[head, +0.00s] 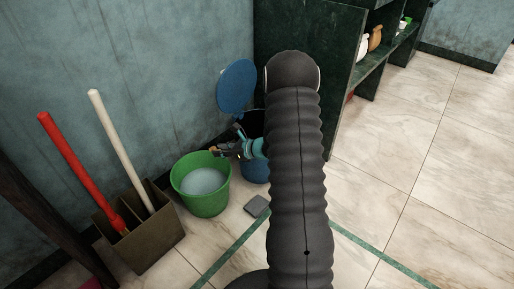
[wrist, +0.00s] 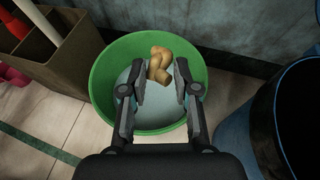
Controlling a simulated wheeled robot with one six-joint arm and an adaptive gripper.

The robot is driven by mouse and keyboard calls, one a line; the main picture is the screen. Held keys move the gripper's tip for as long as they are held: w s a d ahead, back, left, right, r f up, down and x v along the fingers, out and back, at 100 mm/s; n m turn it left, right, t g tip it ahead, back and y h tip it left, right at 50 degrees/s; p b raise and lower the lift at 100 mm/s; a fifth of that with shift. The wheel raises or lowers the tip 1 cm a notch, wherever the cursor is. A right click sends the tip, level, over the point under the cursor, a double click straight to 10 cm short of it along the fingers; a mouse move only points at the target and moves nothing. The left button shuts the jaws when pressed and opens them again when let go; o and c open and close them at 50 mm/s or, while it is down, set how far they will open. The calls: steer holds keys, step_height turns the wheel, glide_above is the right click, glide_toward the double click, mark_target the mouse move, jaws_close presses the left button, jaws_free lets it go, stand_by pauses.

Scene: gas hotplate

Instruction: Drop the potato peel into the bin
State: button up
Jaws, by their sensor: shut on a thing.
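The potato peel (wrist: 159,65) is a curled brown strip at the fingertips of my gripper (wrist: 161,80) in the wrist view. My gripper is shut on it and holds it above the green bucket, which holds pale liquid. In the head view my gripper (head: 230,147) is small, and the peel is hard to make out. The blue bin (wrist: 247,135) stands to the right of the bucket, its dark inside partly in the wrist view. Its round blue lid (head: 237,87) is raised in the head view. My arm hides part of the bin.
The green bucket (head: 179,195) stands just left of the bin. A brown box (head: 150,243) with a red and a white handle stands further left. A small grey pedal (head: 257,206) is on the floor. A dark green shelf unit (head: 305,65) stands at right; the tiled floor beyond is clear.

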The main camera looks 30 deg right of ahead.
steer(key=w+d+r+m+t+h+p, duration=0.1)
steer(key=w+d+r+m+h, duration=0.15)
steer(key=d, duration=0.55)
steer(key=w+d+r+m+t+h+p, duration=0.1)
steer(key=w+d+r+m+h, duration=0.15)
steer(key=d, duration=0.65)
steer(key=w+d+r+m+t+h+p, duration=0.15)
steer(key=d+r, duration=0.25)
steer(key=d, duration=0.4)
step_height(320, 180, down, 6)
steer(key=b, duration=0.3)
steer(key=shift+g, duration=0.45)
steer(key=shift+w+h, duration=0.1)
steer(key=shift+h, duration=0.15)
steer(key=o, duration=0.9)
steer(key=v, duration=1.2)
steer(key=shift+a, duration=0.15)
